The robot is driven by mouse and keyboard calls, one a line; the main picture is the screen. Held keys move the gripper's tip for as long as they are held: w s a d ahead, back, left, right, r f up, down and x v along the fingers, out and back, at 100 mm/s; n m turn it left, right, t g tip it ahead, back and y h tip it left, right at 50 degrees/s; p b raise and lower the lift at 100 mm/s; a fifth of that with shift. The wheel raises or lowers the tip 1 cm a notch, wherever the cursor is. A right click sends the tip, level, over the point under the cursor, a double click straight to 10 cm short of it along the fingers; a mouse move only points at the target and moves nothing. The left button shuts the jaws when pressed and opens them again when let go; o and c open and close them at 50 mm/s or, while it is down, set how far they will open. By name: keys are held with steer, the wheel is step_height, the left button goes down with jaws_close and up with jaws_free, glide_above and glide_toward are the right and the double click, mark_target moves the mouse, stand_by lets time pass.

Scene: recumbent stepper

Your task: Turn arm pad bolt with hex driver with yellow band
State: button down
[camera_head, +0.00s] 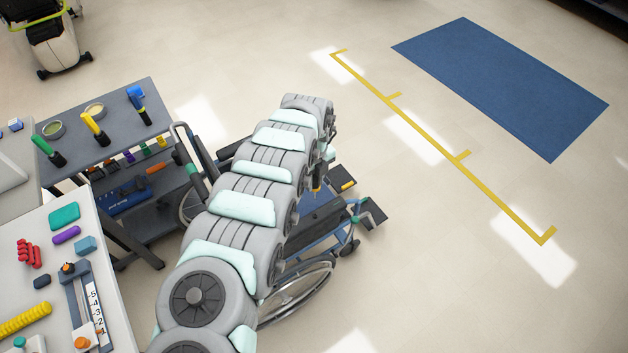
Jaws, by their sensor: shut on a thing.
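My gripper (325,153) shows only in part past the far end of my arm, above the wheelchair; its fingertips are mostly hidden. It is shut on a slim dark tool with a small yellow mark, which looks like the hex driver with yellow band (317,185). The tool points down over the wheelchair (322,218). A dark pad with a yellow edge (342,179) shows just right of the tool; I cannot tell whether it is the arm pad. The arm pad bolt and the driver's tip cannot be made out.
A grey tool cart (75,98) with several colour-marked tools stands left of the wheelchair. A white table (65,238) with therapy items is at the lower left. The floor (400,250) to the right is open, with yellow tape (430,141) and a blue mat (500,85).

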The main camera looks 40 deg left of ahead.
steer(key=shift+r+p, duration=1.15)
steer(key=shift+r, duration=0.3)
stand_by(0.3)
